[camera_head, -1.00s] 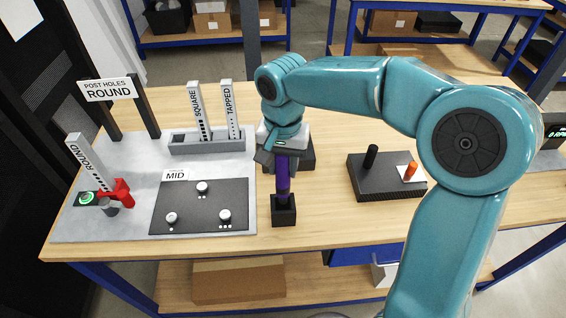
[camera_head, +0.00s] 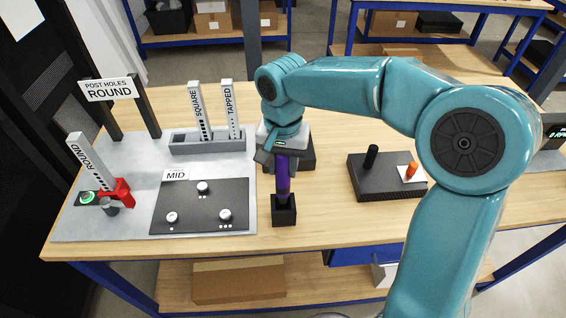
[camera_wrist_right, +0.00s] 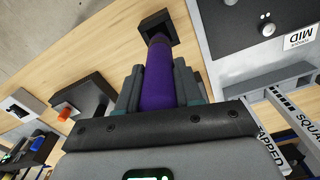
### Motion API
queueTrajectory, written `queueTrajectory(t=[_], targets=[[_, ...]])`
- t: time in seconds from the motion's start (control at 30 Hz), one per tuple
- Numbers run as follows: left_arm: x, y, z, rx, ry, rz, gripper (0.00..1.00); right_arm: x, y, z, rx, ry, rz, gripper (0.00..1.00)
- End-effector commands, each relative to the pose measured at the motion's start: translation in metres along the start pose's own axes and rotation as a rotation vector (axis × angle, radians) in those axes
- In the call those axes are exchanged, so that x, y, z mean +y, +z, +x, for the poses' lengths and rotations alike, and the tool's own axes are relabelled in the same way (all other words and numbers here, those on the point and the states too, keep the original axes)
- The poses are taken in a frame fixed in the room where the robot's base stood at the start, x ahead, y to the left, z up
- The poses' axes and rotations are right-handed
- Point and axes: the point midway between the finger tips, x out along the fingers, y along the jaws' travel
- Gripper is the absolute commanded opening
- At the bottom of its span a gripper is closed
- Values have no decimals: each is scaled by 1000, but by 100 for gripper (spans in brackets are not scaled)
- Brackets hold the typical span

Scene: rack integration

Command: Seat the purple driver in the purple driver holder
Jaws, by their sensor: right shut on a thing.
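The purple driver (camera_head: 283,177) stands upright, its lower end at the small black block-shaped holder (camera_head: 284,213) on the table, right of the grey mat. I cannot tell how deep the tip sits inside. My right gripper (camera_head: 279,158) is shut on the top of the driver, above the holder. In the right wrist view the driver (camera_wrist_right: 158,78) lies between the gripper's fingers (camera_wrist_right: 162,88). It runs up to the black holder (camera_wrist_right: 159,27), at whose opening its tip ends. My left gripper is not in view.
Left stand the grey mat (camera_head: 80,222), a dark MID plate (camera_head: 207,222), a grey rack (camera_head: 208,143) with SQUARE and TAPPED strips, and a red clamp (camera_head: 122,191). A dark block (camera_head: 306,152) is behind the gripper; a black tray (camera_head: 386,187) is right. Bare table lies between holder and tray.

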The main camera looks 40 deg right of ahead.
Motion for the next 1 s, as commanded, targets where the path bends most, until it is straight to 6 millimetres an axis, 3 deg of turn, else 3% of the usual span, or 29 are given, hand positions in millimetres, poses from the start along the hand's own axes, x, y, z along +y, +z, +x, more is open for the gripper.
queueTrajectory(t=[1.0], targets=[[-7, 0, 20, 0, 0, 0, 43, 0, 0, 26, 0, 0, 0, 0]])
